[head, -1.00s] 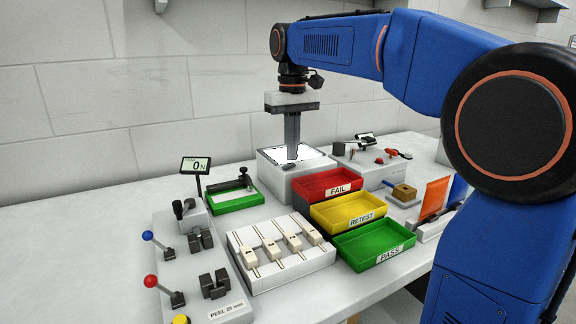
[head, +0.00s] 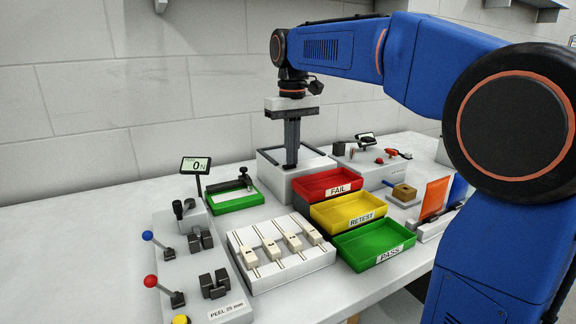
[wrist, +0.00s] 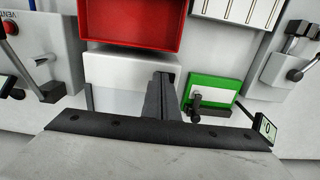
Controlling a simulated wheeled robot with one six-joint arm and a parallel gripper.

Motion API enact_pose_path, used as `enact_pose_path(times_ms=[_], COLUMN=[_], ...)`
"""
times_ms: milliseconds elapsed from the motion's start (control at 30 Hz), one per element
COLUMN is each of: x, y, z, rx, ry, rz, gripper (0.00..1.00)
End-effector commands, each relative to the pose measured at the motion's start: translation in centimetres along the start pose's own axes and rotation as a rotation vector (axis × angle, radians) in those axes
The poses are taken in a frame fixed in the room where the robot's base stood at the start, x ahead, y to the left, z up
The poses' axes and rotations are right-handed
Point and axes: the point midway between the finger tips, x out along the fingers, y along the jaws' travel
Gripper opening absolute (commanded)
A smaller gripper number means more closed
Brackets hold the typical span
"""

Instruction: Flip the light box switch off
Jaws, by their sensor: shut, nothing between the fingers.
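The light box (head: 309,182) is a pale box at the back of the table, behind the red FAIL tray. Its top panel is dull grey, not glowing. In the wrist view its pale surface (wrist: 115,68) shows beside my fingers. My gripper (head: 291,164) points straight down at the front part of the light box top, fingers together and holding nothing. In the wrist view the closed fingers (wrist: 163,80) reach over the box. The switch cannot be made out clearly; the fingers seem to cover its place.
The red FAIL tray (head: 329,197), yellow RETEST tray (head: 372,211) and green PASS tray (head: 402,240) stand in front. A green fixture (head: 236,203) is left of the box. A grey unit with a red knob (head: 369,175) is right. The wall is close behind.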

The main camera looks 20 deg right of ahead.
Motion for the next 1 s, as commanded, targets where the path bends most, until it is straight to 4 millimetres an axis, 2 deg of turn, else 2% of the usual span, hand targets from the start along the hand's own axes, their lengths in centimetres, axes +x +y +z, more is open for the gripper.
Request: enact_pose_path(times_ms=[267,1000], x=[-0.1,-4.9], y=[0.0,0.0], z=[0.0,0.0], rx=[0.0,0.0], ry=[-0.001,0.001], rz=[0.0,0.0], gripper=[0.0,0.0])
